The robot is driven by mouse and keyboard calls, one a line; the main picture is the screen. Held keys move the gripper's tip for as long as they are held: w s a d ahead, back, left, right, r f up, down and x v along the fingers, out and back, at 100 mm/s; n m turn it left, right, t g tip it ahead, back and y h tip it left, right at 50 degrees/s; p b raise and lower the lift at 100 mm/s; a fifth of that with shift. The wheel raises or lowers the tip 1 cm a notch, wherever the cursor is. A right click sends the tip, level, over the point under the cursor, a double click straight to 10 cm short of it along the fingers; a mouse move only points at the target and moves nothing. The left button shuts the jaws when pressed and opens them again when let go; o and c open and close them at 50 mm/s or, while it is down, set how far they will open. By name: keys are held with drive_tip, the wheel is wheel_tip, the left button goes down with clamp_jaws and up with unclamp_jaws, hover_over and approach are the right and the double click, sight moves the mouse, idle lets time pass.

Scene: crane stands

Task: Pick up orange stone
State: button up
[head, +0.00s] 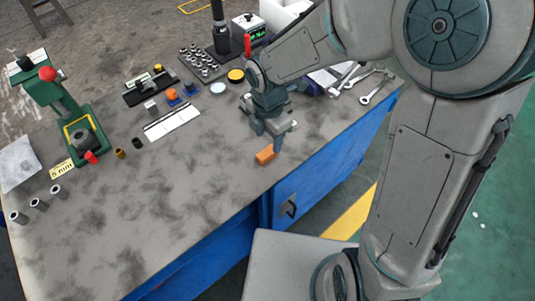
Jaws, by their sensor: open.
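The orange stone (264,155) is a small block lying on the grey worktop, near its front edge. My gripper (267,141) points down just above and beside it, with its fingers apart. One finger reaches down close to the stone's right side. I cannot tell from this view whether that finger touches the stone or whether the stone is between the fingers. The gripper holds nothing that I can see.
A green press (62,105) with red knobs stands at the left. Small metal cylinders (38,204) stand near it. A white rule (172,122), a socket tray (203,64) and wrenches (371,90) lie farther back. The front-left worktop (170,210) is clear.

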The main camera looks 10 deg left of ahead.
sight(267, 152)
drive_tip(key=f, duration=0.1)
drive_tip(key=f+b, duration=0.1)
drive_tip(key=f, duration=0.3)
drive_tip(key=shift+s+a, duration=0.1)
drive_tip(key=shift+s, duration=0.15)
drive_tip(key=c, duration=1.1)
drive_tip(key=shift+r, duration=0.1)
wheel_tip(267, 152, up, 4)
drive_tip(key=shift+r+p, duration=0.25)
drive_tip(key=shift+p, duration=0.3)
drive_tip(key=s+a+r, duration=0.6)
drive_tip(key=s+a, duration=0.1)
drive_tip(key=s, duration=0.1)
drive_tip(key=shift+s+a+r+p, duration=0.15)
drive_tip(key=shift+s+a+p, duration=0.15)
drive_tip(key=shift+s+a, duration=0.1)
